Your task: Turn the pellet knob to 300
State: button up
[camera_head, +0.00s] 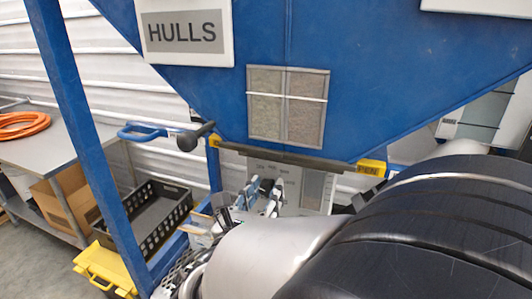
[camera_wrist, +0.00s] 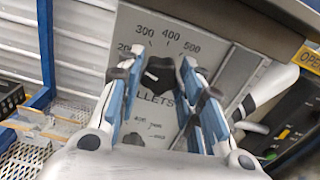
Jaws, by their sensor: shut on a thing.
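The black pellet knob (camera_wrist: 158,74) sits on a grey panel (camera_wrist: 215,50), above lettering that reads "...LLETS". Marks for 200, 300, 400 and 500 arc above it. My gripper (camera_wrist: 162,60) has its two blue-padded fingers on either side of the knob, shut on it. The pointer's exact reading is hard to tell; a small pale mark shows on the knob's left side. In the head view, my gripper (camera_head: 263,191) is at the panel (camera_head: 313,193) below the hopper, and its fingers largely hide the knob.
The blue hopper (camera_head: 350,80) with a HULLS sign hangs above the panel. A blue frame post (camera_head: 85,120) stands left.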

jog(key=m+b, duration=0.3)
jog(key=b, duration=0.1)
jog(key=shift+f+m, duration=0.2)
jog(key=shift+m, duration=0.2)
jog(key=m+b, duration=0.2)
jog(key=b, duration=0.1)
jog(key=shift+r+m, duration=0.15)
jog(key=shift+m, duration=0.25)
jog(key=o, duration=1.1)
jog(key=shift+c, duration=0.2)
jog(key=shift+s, duration=0.1)
jog(key=v, duration=0.7)
jog(key=shift+s, duration=0.15)
